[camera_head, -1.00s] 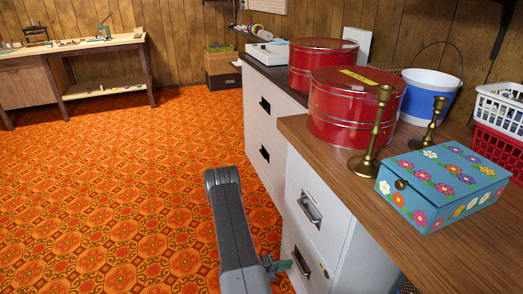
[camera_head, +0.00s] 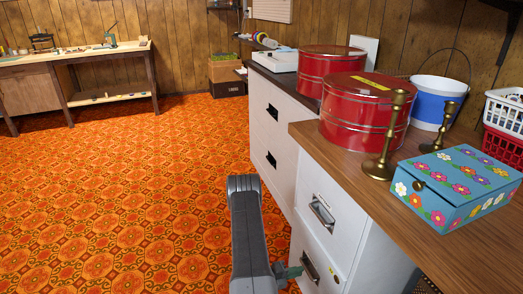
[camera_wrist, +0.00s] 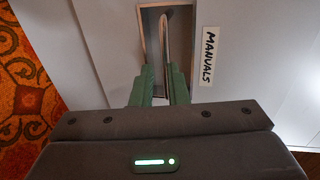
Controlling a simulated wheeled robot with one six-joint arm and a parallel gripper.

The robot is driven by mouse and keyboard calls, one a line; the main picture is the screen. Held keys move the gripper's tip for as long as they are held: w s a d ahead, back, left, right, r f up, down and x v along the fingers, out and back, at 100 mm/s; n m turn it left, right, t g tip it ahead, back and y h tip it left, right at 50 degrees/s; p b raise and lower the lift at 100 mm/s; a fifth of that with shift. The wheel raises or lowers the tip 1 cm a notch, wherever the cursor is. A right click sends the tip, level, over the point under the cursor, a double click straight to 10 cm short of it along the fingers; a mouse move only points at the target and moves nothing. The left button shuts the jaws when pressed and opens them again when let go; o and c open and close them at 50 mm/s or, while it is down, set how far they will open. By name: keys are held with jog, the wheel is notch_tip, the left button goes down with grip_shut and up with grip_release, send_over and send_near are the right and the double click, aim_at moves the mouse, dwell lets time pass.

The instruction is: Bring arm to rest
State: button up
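My gripper (camera_head: 290,272) is at the end of my arm, low beside the front of the near white filing cabinet (camera_head: 370,260). In the wrist view its two green fingers (camera_wrist: 161,85) stand apart with a gap between them. They point at a metal drawer handle (camera_wrist: 165,40) in its recess, beside a label (camera_wrist: 209,56) reading MANUALS. The handle's near end lies close to the fingertips; I cannot tell whether they touch it. In the head view the lower handle (camera_head: 311,265) is just right of my gripper, below the upper handle (camera_head: 322,213). The drawers look closed.
The wooden cabinet top bears red tins (camera_head: 365,112), brass candlesticks (camera_head: 384,150), a flowered blue box (camera_head: 455,187) and a bucket (camera_head: 437,103). A second white cabinet (camera_head: 267,130) stands behind. Orange carpet (camera_head: 130,200) is open at left; a workbench (camera_head: 75,52) stands far back.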

jog(key=s+a+r+m+p, duration=0.1)
jog(key=s+a+r, duration=0.1)
jog(key=a, duration=0.3)
jog(key=s+a+r+m+g+p, duration=0.1)
jog(key=s+a+r+p, duration=0.1)
jog(key=s+a+r, duration=0.1)
jog(key=v, duration=0.2)
jog(key=shift+s+a+f, duration=0.15)
jog(key=shift+a+f, duration=0.15)
jog(key=shift+a, duration=0.1)
dwell(0.4)
